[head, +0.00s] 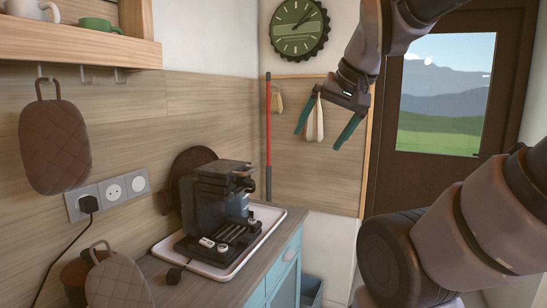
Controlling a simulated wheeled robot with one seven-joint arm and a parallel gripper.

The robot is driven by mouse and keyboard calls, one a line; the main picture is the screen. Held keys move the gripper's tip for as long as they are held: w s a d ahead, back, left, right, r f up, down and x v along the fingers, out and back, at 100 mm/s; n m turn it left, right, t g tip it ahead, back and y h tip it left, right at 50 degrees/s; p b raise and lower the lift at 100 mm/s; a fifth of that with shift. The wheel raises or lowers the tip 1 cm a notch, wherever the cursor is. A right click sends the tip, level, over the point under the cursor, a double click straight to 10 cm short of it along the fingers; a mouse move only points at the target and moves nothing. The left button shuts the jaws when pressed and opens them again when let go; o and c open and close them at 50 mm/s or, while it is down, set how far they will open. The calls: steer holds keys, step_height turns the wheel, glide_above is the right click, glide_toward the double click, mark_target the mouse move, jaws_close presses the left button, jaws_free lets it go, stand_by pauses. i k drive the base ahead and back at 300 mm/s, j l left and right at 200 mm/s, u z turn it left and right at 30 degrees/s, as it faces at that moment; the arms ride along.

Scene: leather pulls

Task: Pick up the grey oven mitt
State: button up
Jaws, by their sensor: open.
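A brown-grey quilted mitt or pot holder (54,147) hangs by its loop from a hook under the shelf at the left. A second, greyer-brown quilted one (119,284) with a loop stands at the bottom left by the counter, its lower part cut off by the picture edge. I cannot tell for sure which is the grey oven mitt. My gripper (318,140) is open, its teal fingers spread wide and pointing down, far to the right of both. A pale cloth-like thing (315,121) shows between the fingers; whether they touch it is unclear.
A coffee machine (217,208) stands on a white tray (203,270) on the counter. A wall socket (112,190) with a plugged-in cord is below the hanging quilted piece. Mugs (100,26) stand on the shelf (80,45). A red-and-black pole (268,140) leans at the back wall.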

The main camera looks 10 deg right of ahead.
mark_target(117, 281)
steer(key=u, duration=1.3)
